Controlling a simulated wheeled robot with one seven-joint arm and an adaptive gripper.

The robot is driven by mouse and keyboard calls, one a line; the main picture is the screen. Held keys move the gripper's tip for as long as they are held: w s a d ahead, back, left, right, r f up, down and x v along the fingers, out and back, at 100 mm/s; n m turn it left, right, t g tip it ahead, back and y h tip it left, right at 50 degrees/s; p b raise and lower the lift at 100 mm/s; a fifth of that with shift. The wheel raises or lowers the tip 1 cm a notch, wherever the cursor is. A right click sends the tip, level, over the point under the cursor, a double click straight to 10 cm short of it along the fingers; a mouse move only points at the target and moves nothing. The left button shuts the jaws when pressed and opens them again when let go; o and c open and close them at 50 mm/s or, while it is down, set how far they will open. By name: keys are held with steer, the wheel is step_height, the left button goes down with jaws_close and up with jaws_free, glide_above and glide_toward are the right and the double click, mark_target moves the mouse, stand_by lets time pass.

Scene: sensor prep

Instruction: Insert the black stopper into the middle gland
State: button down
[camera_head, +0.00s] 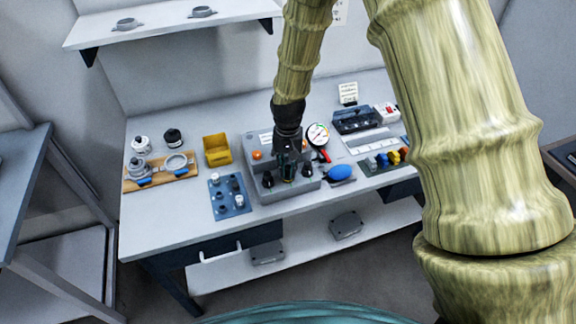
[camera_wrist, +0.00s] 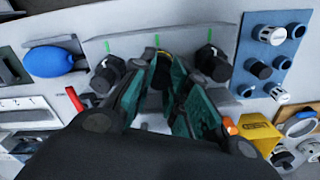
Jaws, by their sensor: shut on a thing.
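My gripper (camera_head: 288,172) points down at the front of a grey fixture (camera_head: 262,194), over its middle position. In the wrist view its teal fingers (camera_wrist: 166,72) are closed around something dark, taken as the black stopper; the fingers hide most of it. The middle gland is also hidden there, so I cannot tell whether the stopper touches it or sits in it. A black fitting stands on each side of the gripper, one at left (camera_head: 268,180) and one at right (camera_head: 307,171). Green marks line the fixture's edge in the wrist view.
A blue plate (camera_head: 219,207) with white and dark plugs lies left of the fixture. A yellow bin (camera_head: 217,150) stands behind it. A blue bulb (camera_head: 340,172) and a round gauge (camera_head: 318,134) are close at right. The bench front left is clear.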

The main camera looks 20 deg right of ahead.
steer(key=shift+f, duration=0.25)
stand_by(0.4)
steer(key=c, duration=1.3)
jaws_free()
steer(key=shift+r, duration=0.15)
steer(key=shift+r+p, duration=2.6)
steer(key=shift+r, duration=0.8)
